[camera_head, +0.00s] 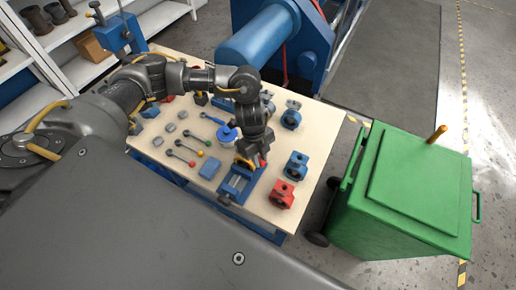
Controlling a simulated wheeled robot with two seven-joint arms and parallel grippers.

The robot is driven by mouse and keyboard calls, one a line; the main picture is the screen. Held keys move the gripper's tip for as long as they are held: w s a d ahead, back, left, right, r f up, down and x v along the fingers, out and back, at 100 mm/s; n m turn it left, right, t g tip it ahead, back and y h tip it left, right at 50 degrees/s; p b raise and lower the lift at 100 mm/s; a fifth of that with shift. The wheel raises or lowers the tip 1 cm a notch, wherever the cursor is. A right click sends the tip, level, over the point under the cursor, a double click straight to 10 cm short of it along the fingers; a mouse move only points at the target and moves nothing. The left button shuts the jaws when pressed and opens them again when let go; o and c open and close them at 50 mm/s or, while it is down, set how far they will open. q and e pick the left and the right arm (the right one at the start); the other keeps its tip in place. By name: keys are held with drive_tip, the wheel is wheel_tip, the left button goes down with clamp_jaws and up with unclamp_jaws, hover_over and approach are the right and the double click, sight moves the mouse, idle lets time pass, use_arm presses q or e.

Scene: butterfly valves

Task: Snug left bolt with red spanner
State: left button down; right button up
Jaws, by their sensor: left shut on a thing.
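My left gripper (262,158) points down over the front right part of the wooden table. It is shut on a small red thing (263,163), perhaps the red spanner, mostly hidden by the fingers. Just left of the fingertips is a yellow and red part (243,162) at the far end of a blue vise (237,185). The left bolt is too small or hidden to make out, and I cannot tell whether the held thing touches it. My right gripper is out of view.
Levers with red (192,164), yellow and green knobs lie on the table (222,145) at left. A red valve body (282,194) and blue ones (296,165) stand at right. A green bin (405,190) is right of the table, a blue machine (262,38) behind.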

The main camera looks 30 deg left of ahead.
use_arm(q)
drive_tip(key=shift+w+r, duration=0.25)
drive_tip(key=shift+r, duration=0.25)
drive_tip(key=shift+w+r, duration=0.1)
drive_tip(key=shift+r, duration=0.05)
drive_tip(key=shift+s+a+r, duration=0.1)
drive_tip(key=shift+s+r, duration=0.1)
drive_tip(key=shift+r, duration=0.1)
idle(0.3)
drive_tip(key=shift+w+r, duration=0.1)
drive_tip(key=shift+r, duration=0.35)
drive_tip(key=shift+d+v, duration=0.2)
drive_tip(key=shift+v, duration=0.8)
drive_tip(key=shift+d+v, duration=0.2)
drive_tip(key=shift+v, duration=0.8)
drive_tip(key=shift+r, duration=0.1)
